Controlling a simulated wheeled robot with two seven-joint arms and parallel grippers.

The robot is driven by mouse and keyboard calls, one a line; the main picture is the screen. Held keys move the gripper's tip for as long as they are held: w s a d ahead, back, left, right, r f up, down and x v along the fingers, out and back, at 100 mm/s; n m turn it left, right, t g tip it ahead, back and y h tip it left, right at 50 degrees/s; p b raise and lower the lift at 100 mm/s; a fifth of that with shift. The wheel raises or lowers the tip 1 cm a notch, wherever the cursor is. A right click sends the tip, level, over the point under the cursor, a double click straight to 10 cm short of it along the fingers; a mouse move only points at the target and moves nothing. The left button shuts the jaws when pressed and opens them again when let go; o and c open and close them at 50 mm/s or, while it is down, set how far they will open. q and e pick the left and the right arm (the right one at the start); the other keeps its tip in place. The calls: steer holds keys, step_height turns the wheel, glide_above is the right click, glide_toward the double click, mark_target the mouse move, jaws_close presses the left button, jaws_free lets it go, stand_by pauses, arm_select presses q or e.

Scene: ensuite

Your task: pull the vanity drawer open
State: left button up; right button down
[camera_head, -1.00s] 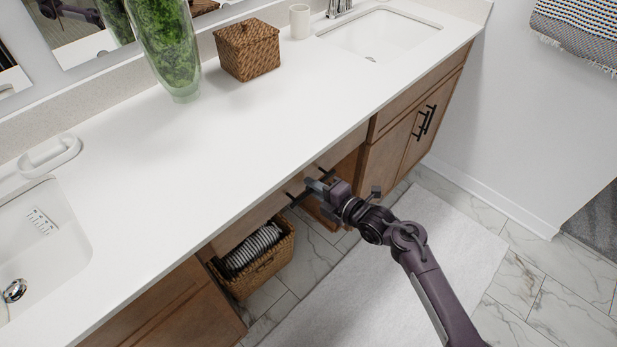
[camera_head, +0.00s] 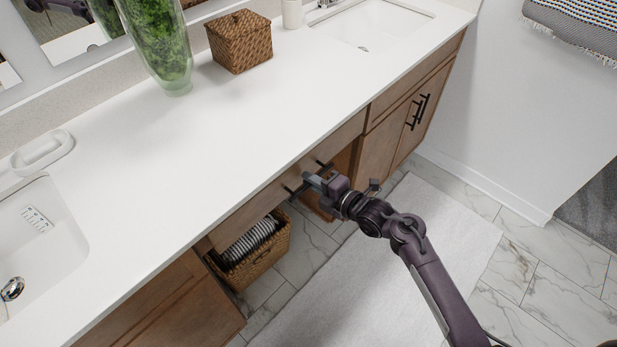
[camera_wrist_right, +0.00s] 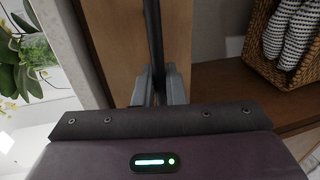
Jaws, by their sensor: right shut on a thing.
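The vanity drawer (camera_head: 257,210) is the wooden front under the middle of the white counter. I see no clear gap between its front and the counter edge. Its black bar handle (camera_head: 325,165) runs along the front, and in the right wrist view the handle (camera_wrist_right: 152,35) stands as a dark upright bar against the wood. My right gripper (camera_head: 309,182) is at the middle of the handle and hides part of it. In the right wrist view its two fingers (camera_wrist_right: 158,88) are closed on either side of the bar. My left gripper is not in view.
A wicker basket of striped towels (camera_head: 255,262) sits on the open shelf below the drawer. Cabinet doors (camera_head: 392,130) with black handles stand to the right. A green vase (camera_head: 160,50) and lidded wicker box (camera_head: 240,45) stand on the counter. A pale rug (camera_head: 350,290) covers the floor in front.

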steer(key=f+p+v, duration=0.3)
steer(key=v, duration=1.3)
steer(key=d+f+p+v, duration=0.1)
steer(key=f+p+v, duration=0.2)
steer(key=v, duration=1.3)
steer(key=shift+s+d+p, duration=0.2)
steer(key=shift+s+p, duration=0.45)
steer(key=shift+p, duration=0.1)
steer(key=c, duration=1.9)
jaws_free()
steer(key=shift+v, duration=3.85)
